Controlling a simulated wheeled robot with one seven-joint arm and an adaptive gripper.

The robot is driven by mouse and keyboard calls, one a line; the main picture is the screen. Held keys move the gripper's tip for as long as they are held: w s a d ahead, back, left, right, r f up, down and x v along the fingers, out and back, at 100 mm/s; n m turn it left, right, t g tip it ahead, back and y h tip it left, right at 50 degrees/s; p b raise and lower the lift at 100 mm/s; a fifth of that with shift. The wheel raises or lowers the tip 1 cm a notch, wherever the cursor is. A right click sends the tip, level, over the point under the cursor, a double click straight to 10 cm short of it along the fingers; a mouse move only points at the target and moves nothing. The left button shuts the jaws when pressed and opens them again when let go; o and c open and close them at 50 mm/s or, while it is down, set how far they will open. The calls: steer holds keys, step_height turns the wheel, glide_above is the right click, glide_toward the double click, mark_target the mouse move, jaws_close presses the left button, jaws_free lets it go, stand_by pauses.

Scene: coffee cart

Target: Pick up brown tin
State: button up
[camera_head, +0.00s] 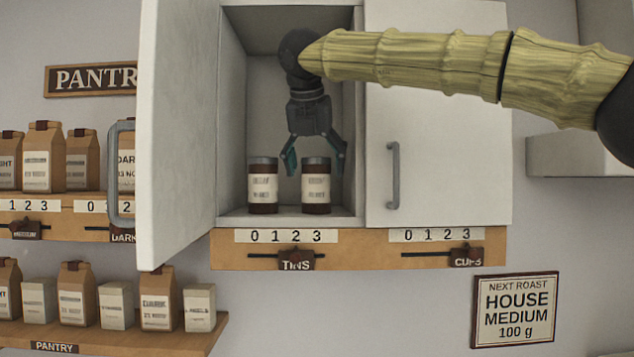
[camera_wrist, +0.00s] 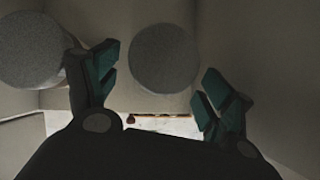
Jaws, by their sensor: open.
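Two dark brown tins with grey lids and cream labels stand upright in the open cabinet: a left tin (camera_head: 263,186) and a right tin (camera_head: 316,187). Their small label text is hard to read, so I cannot tell for sure which is the brown tin. My gripper (camera_head: 316,164) is open and points down over the right tin, its fingers to either side of the lid. In the wrist view, the right tin's round grey lid (camera_wrist: 163,58) shows between and beyond the open fingers (camera_wrist: 160,85). The left tin's lid (camera_wrist: 30,50) is outside the left finger.
The open cabinet door (camera_head: 178,130) stands to the left, and a closed door (camera_head: 440,130) covers the right side. Cabinet walls are close around the tins. A rail (camera_head: 285,262) marked TINS runs below. Pantry shelves with bags (camera_head: 75,290) are at far left.

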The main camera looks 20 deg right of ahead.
mark_target(317, 178)
steer(key=p+x, duration=0.1)
steer(key=x, duration=0.3)
steer(key=shift+w+p, duration=0.1)
steer(key=shift+p, duration=0.2)
steer(key=c, duration=1.2)
steer(key=shift+c, duration=0.5)
steer(key=shift+r, duration=0.15)
